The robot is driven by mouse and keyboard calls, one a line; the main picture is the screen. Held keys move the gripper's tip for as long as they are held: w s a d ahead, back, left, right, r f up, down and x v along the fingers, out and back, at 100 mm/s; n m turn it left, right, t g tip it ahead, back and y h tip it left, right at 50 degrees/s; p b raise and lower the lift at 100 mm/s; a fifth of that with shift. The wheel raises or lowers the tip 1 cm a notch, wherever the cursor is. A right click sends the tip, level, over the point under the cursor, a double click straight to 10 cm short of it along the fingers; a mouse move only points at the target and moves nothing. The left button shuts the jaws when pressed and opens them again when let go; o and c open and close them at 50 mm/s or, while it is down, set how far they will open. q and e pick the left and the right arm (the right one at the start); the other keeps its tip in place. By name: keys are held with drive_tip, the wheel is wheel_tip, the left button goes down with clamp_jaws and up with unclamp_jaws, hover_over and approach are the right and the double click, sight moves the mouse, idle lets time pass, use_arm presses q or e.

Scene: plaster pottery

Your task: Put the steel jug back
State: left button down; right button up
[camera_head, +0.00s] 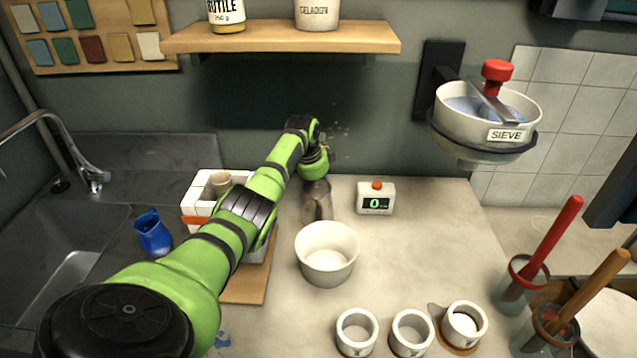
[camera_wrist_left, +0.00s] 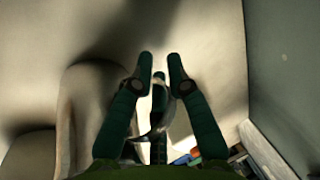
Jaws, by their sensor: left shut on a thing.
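The steel jug (camera_head: 317,202) is a brownish-grey metal shape at the back of the bench, behind the white bowl and left of the small display box. It looks upright; whether its base touches the bench I cannot tell. My left gripper (camera_head: 316,172) is over its top, shut on it, with the fingers mostly hidden by the wrist in the head view. In the left wrist view the two dark green fingers (camera_wrist_left: 160,62) stand around a shiny curved part between them. How they hold the jug is unclear there. My right gripper is not in view.
A white bowl (camera_head: 327,252) stands just in front of the jug. A display box (camera_head: 376,198) stands to its right. Several small white cups (camera_head: 411,332) line the front. A blue jug (camera_head: 152,234) stands by the sink. A sieve (camera_head: 486,120) hangs at right. The bench's right middle is clear.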

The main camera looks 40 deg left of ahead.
use_arm(q)
drive_tip(key=c, duration=1.6)
unclamp_jaws()
drive_tip(key=shift+f, duration=0.1)
drive_tip(key=o, duration=0.4)
drive_tip(key=shift+s+r, duration=0.15)
drive_tip(key=shift+r, duration=0.55)
drive_tip(key=b+v, duration=0.1)
drive_tip(key=v, duration=1)
drive_tip(key=shift+d, duration=0.1)
